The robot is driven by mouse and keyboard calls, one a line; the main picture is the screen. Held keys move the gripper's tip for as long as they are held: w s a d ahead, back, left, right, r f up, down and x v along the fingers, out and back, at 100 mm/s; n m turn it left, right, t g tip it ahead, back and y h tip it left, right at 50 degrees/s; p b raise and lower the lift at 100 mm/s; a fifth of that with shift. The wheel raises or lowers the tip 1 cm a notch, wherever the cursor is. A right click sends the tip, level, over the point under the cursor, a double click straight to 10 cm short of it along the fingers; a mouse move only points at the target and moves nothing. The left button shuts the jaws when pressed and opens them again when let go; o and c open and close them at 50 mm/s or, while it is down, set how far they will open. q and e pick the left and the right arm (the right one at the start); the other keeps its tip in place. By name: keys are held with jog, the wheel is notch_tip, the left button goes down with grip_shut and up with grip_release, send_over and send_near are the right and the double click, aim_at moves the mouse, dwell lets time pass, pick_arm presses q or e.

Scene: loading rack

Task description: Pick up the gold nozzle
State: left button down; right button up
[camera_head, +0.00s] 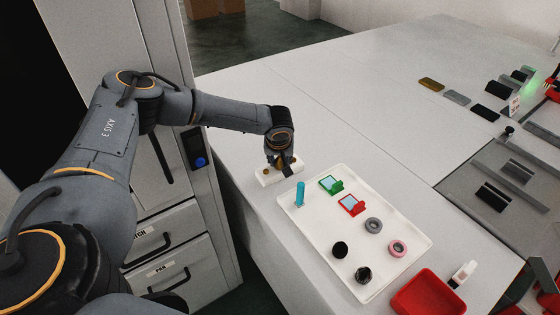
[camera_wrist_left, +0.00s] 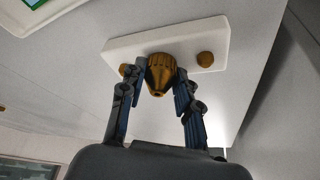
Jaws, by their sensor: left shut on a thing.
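The gold nozzle (camera_wrist_left: 159,74) is a ribbed, tapered piece between the two fingers of my left gripper (camera_wrist_left: 160,75). The fingers are shut on its sides. It is at the middle of a white block (camera_wrist_left: 150,42); I cannot tell whether it is seated or slightly raised. Two round gold pieces show on the block, one at the right (camera_wrist_left: 206,59) and one at the left (camera_wrist_left: 123,70), partly behind a finger. My right gripper is not in view.
A white tray (camera_head: 315,245) beside the block holds a blue upright piece (camera_head: 300,194), a green part (camera_head: 331,184), a red part (camera_head: 352,205) and several rings. A red bin (camera_head: 428,297) and a small white bottle (camera_head: 464,272) stand at the front right.

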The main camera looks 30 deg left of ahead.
pick_arm(q)
jog(key=shift+r, duration=0.4)
notch_tip(320, 180, up, 2)
jog(key=shift+r+b, duration=0.2)
jog(key=shift+b, duration=0.15)
jog(key=s+d+r+p, duration=0.1)
jog(key=s+d+r, duration=0.1)
jog(key=s+r, duration=1.1)
jog(key=shift+s+d+r, duration=0.35)
jog(key=shift+r, duration=0.05)
jog(key=shift+d+f, duration=0.1)
